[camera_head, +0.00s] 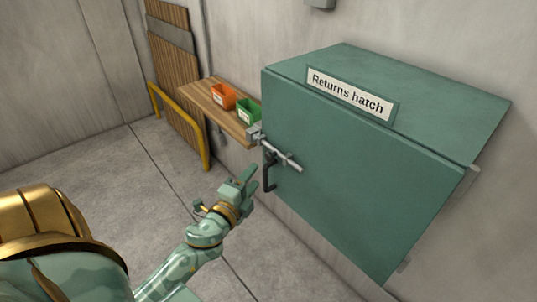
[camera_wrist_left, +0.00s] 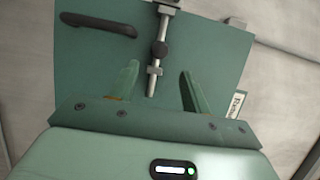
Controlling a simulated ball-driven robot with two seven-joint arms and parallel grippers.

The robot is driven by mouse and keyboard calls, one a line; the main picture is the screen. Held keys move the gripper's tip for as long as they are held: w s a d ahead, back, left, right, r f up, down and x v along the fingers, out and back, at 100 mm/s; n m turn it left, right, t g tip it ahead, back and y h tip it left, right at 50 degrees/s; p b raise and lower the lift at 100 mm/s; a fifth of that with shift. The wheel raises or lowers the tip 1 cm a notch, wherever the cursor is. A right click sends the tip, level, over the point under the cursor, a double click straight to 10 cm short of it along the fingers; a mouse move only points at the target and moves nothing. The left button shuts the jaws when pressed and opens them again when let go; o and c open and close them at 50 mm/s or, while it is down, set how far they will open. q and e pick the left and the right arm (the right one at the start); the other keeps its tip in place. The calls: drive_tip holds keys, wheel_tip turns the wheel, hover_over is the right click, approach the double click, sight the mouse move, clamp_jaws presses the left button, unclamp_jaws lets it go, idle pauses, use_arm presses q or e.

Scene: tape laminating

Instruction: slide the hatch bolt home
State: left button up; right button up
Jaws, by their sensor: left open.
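The green hatch (camera_head: 350,160) on the wall bears a "Returns hatch" label and looks shut. A grey metal bolt (camera_head: 283,157) lies across its left edge, by a bracket (camera_head: 254,133). I cannot tell how far the bolt reaches into the bracket. My left gripper (camera_head: 242,181) is open and empty, left of and below the bolt. In the wrist view the bolt's near end shows between the fingers (camera_wrist_left: 158,88), beyond the tips; no contact is visible. My right gripper is not in view.
A dark pull handle (camera_head: 269,172) sits just below the bolt, close to my left gripper. A wooden shelf (camera_head: 222,121) holds an orange bin (camera_head: 222,97) and a green bin (camera_head: 248,111). A yellow rail (camera_head: 181,118) stands at left. The floor between is clear.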

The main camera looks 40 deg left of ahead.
sight(268, 159)
use_arm(q)
drive_tip(key=w, duration=0.3)
drive_tip(key=w+a, duration=0.1)
drive_tip(key=w, duration=0.6)
drive_tip(key=shift+w+a, duration=0.1)
drive_tip(key=shift+a, duration=0.25)
clamp_jaws()
drive_tip(key=a, duration=0.4)
drive_tip(key=shift+w+a, duration=0.1)
drive_tip(key=shift+w, duration=0.3)
drive_tip(key=shift+c, duration=1.5)
unclamp_jaws()
drive_tip(key=o, duration=0.3)
drive_tip(key=shift+a, duration=0.15)
